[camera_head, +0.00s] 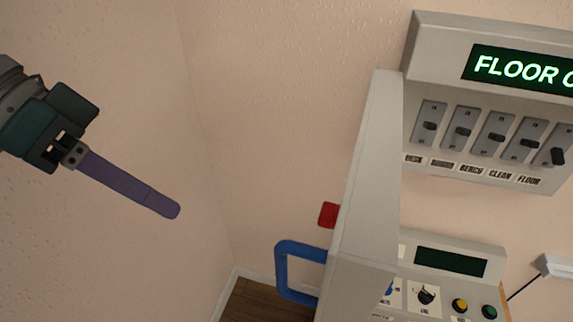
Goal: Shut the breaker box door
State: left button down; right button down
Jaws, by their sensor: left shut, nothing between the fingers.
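The breaker box (425,54) is a pale grey case at the upper right, with a row of several switches and a green lit sign reading "FLOOR" and part of another word. Its grey door (372,190) stands open on the left side, swung out toward me and seen nearly edge-on. A blue loop handle (281,270) and a red block (328,215) stick out from the door's left face. My left gripper (172,210) is at the left, its purple fingers together and empty, pointing down and right. It is apart from the door. My right gripper is not in view.
A grey panel (494,251) with a dark display, a knob and yellow and green buttons sits below the box, partly hidden by the door. A pale object (556,266) with a dark cord is at the right edge. Open space lies between my left gripper and the handle.

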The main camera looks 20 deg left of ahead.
pick_arm(q)
jog(key=w+d+f+p, duration=0.1)
jog(key=d+f, duration=0.6)
jog(key=d, duration=0.2)
jog(key=shift+d+f+p, duration=0.15)
jog(key=shift+f+p, duration=0.2)
jog(key=shift+d, duration=0.1)
